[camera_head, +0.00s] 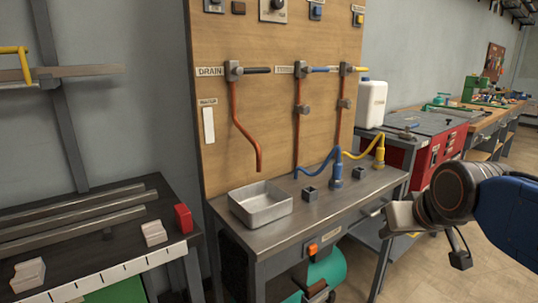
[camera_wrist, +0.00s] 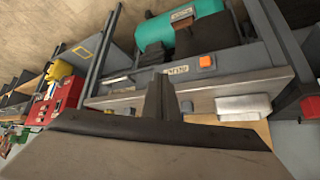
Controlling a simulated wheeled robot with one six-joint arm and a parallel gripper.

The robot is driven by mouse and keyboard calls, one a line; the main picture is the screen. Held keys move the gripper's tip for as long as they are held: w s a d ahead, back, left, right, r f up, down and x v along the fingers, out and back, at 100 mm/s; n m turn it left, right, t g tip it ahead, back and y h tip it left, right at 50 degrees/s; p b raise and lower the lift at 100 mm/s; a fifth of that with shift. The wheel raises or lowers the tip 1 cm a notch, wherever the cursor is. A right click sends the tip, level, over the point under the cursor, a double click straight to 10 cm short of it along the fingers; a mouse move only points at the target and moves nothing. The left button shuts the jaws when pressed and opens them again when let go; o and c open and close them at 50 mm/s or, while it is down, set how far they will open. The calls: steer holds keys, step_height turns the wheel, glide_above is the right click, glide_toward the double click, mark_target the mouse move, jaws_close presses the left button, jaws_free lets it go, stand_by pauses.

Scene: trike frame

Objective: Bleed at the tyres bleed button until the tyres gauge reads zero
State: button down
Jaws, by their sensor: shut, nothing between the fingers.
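My gripper (camera_head: 398,214) is shut and empty, in front of the bench's right end in the head view. Its dark fingers (camera_wrist: 162,96) point at the bench front in the wrist view. An orange button (camera_head: 312,249) with a small label sits on the bench's front edge; it also shows in the wrist view (camera_wrist: 207,61), apart from the fingers. A dial-like fitting (camera_head: 272,8) at the top of the wooden board is cut off, so no reading shows. Small blue (camera_head: 316,12) and yellow (camera_head: 358,18) controls sit beside it. I cannot read which one is the tyres bleed button.
A metal tray (camera_head: 262,213) stands on the steel bench (camera_head: 300,228). Blue (camera_head: 335,175) and yellow (camera_head: 379,152) hose fittings and a white jug (camera_head: 371,104) are behind. A teal tank (camera_head: 328,272) sits underneath. Floor at right is open beyond my arm.

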steer(key=s+d+f+g, duration=0.1)
steer(key=s+f+g, duration=0.2)
steer(key=s+f, duration=0.7)
steer(key=shift+s+d+f+h, duration=0.3)
steer(key=shift+s+d+f, duration=0.1)
steer(key=shift+s, duration=0.85)
stand_by(1.1)
